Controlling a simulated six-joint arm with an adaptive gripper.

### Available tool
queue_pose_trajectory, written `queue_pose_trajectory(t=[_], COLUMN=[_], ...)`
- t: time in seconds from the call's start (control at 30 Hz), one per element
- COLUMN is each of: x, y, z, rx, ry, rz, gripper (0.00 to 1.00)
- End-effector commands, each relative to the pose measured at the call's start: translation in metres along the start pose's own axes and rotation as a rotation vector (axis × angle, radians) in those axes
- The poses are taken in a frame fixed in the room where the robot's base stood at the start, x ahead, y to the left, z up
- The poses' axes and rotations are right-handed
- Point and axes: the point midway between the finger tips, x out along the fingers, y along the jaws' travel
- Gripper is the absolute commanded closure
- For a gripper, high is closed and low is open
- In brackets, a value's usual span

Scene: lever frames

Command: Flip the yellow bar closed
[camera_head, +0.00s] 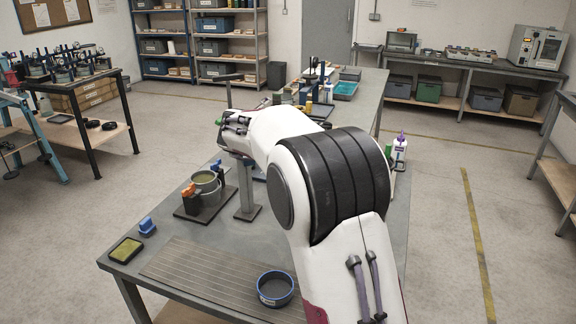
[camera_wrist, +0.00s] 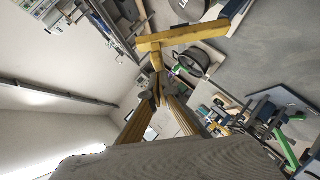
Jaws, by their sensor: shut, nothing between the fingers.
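The yellow bar (camera_wrist: 185,37) shows in the wrist view as a T-shaped piece, with a long arm across the upper middle and a short stem pointing down toward my fingertips. My gripper (camera_wrist: 159,88) is shut and empty, its two fingers meeting just below the stem. I cannot tell whether they touch it. In the head view my arm covers much of the bench, and I cannot make out the yellow bar or the fingertips there.
On the grey bench (camera_head: 225,240) stand a grey post (camera_head: 246,192), a round pot with an orange-handled stand (camera_head: 205,183), a blue block (camera_head: 147,226), a blue-rimmed dish (camera_head: 276,288) and a green-yellow sponge (camera_head: 126,250). A white bottle (camera_head: 399,153) stands beyond my arm.

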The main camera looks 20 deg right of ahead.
Motion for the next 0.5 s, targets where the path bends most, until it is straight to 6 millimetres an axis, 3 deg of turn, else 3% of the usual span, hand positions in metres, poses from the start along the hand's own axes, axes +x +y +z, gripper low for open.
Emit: queue_pose_trajectory(t=[0.5], x=[0.035], y=[0.03], z=[0.035], rx=[0.255], ry=[-0.001], rz=[-0.249], gripper=[1.0])
